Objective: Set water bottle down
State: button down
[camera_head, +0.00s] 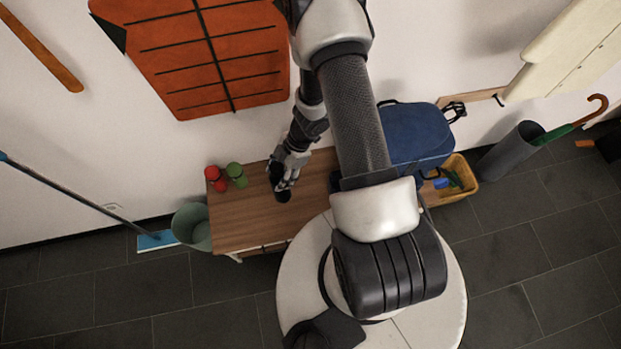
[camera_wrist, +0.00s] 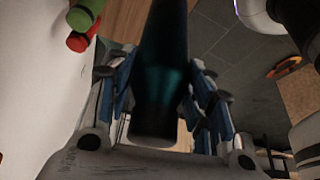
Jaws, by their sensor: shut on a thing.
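The water bottle is dark with a teal sheen in the wrist view (camera_wrist: 162,65), running up the middle between the blue-padded fingers of my gripper (camera_wrist: 163,88). In the head view the bottle (camera_head: 283,196) is a small dark shape below my gripper (camera_head: 284,181). My gripper is shut on it, over the wooden table (camera_head: 250,228). The gripper hides part of the bottle in the head view. I cannot tell whether the bottle touches the tabletop.
A red cup-like item (camera_head: 216,179) and a green one (camera_head: 237,175) stand at the table's left back. A grey-green bin (camera_head: 192,226) is left of the table. A blue bag (camera_head: 417,135) and yellow crate (camera_head: 460,187) are to the right. Bare tabletop lies left of the bottle.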

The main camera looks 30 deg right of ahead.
notch_tip(320, 180, down, 20)
jog(key=b, duration=0.7)
jog(key=shift+b, duration=0.35)
jog(key=shift+s, duration=0.1)
jog(key=shift+f, duration=0.1)
jog(key=c, duration=0.8)
grip_release()
jog(key=shift+o, duration=0.2)
jog(key=p+v, duration=0.4)
jog(key=v, duration=0.8)
jog(key=shift+r, duration=0.25)
